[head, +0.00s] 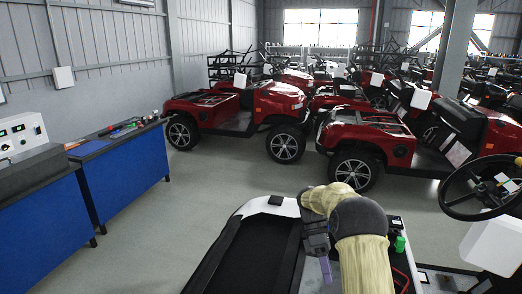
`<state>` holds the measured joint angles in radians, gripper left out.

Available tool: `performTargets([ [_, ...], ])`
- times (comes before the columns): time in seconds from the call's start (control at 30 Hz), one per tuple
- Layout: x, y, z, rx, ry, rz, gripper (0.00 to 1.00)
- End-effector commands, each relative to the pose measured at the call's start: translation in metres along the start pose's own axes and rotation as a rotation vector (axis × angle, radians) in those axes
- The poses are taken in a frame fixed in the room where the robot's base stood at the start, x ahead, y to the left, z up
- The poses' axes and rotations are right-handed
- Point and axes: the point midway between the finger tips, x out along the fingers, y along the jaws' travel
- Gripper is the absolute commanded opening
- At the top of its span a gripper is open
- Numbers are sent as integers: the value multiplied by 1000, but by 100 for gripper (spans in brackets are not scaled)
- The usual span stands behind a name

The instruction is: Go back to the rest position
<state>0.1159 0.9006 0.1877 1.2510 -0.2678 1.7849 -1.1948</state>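My arm, in a beige sleeve with a dark joint, reaches in from the bottom of the head view. It bends to the left over the edge of a white and black structure (225,262). My gripper (322,268) seems to hang below the dark wrist part and points down. A small purple piece shows at its lower end. The fingers are too small and dark to tell open from shut. I cannot tell whether anything is between them.
Blue workbenches (125,170) with a control box (20,133) and tools stand at the left. Several red vehicles (245,110) stand ahead. A steering wheel (485,187) is close at the right. A green object (400,244) sits beside my arm. Grey floor (190,205) is clear in between.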

Motion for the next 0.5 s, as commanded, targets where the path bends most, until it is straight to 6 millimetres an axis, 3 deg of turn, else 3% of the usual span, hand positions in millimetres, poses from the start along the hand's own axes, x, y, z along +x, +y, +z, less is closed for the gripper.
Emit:
performTargets([
  [0.5, 25, -54, -14, 448, 234, 307, 31],
])
